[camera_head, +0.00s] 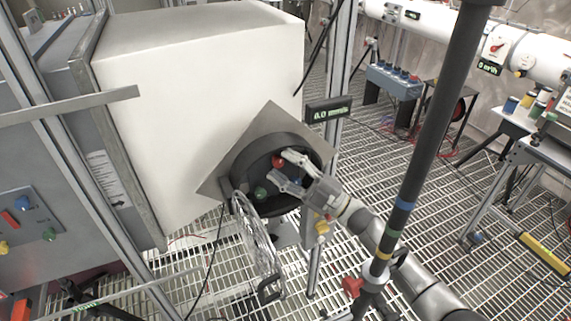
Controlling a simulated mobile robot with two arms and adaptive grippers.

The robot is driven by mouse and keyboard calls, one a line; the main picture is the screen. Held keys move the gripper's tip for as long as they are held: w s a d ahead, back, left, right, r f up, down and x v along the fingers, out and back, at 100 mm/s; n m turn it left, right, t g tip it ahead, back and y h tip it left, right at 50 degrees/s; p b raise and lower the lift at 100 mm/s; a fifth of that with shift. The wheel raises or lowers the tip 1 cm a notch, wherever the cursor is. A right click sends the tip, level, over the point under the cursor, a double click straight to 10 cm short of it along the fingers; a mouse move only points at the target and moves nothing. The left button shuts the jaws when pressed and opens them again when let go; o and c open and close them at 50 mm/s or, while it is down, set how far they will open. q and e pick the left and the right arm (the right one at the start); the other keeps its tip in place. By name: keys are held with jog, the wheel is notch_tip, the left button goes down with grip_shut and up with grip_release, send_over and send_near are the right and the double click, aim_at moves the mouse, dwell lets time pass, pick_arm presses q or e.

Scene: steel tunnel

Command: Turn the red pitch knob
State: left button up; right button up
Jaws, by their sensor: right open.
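The red knob (278,161) sits inside a round black housing (243,164) on a tilted square grey plate (270,118). A green knob (260,193) sits lower left of it in the same housing. My right gripper (279,168) reaches in from the lower right and is open. One finger is above and right of the red knob and the other is below it, near the green knob. I cannot tell whether a finger touches the red knob. My left gripper is not in view.
A clear round cover (258,240) hangs open below the housing. A dark pole (425,135) with coloured bands stands at the right, close to my right arm. A big white box (190,90) stands behind the plate. A small display (328,109) is at the upper right.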

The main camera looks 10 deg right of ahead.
jog(key=shift+w, duration=0.1)
jog(key=c, duration=1)
